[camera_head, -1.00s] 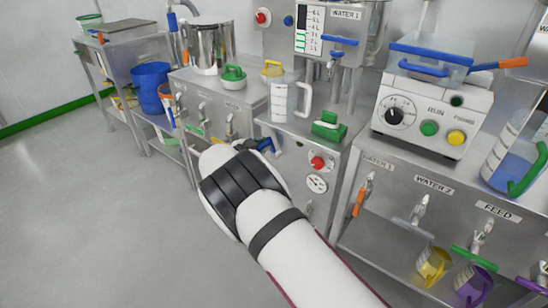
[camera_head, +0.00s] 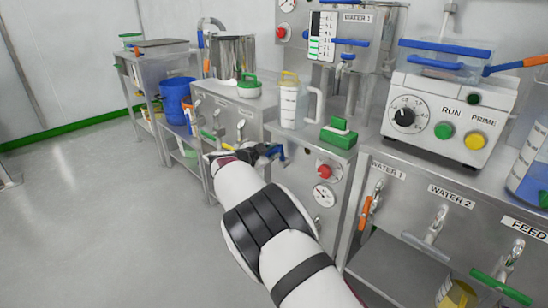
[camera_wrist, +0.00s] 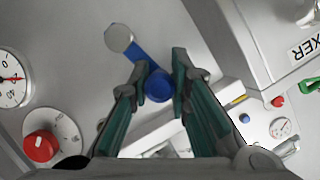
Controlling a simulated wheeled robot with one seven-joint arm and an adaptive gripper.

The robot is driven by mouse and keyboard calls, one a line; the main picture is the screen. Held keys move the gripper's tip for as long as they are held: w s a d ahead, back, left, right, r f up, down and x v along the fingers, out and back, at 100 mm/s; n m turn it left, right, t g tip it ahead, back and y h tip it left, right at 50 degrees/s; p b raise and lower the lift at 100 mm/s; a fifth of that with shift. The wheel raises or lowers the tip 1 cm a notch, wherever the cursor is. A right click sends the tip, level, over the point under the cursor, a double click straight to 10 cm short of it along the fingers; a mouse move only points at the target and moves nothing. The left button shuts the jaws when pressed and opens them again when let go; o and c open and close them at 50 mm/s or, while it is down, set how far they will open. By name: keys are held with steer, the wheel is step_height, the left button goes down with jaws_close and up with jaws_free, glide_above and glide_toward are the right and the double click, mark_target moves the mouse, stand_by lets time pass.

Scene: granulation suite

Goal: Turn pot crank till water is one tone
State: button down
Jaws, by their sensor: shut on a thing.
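A blue crank (camera_head: 276,152) sits on the front of the steel cabinet (camera_head: 300,180), left of a red knob. In the wrist view the crank arm (camera_wrist: 133,52) runs from a grey round hub (camera_wrist: 118,37) down to a blue knob (camera_wrist: 158,86). My gripper (camera_wrist: 160,72) has its fingers on both sides of that knob and is shut on it. In the head view my gripper (camera_head: 264,151) is small and partly merges with the crank. A steel pot (camera_head: 233,57) stands at the back left; its contents do not show.
A red knob (camera_head: 325,171) and a gauge (camera_head: 323,196) are beside the crank. A pump unit (camera_head: 438,122) stands on the right bench.

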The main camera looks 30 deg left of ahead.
stand_by(0.3)
steer(key=c, duration=1.5)
jaws_free()
steer(key=shift+s+a+r, duration=0.15)
steer(key=shift+s, duration=0.4)
steer(key=v, duration=1)
steer(key=shift+s+r, duration=0.15)
steer(key=shift+s, duration=0.25)
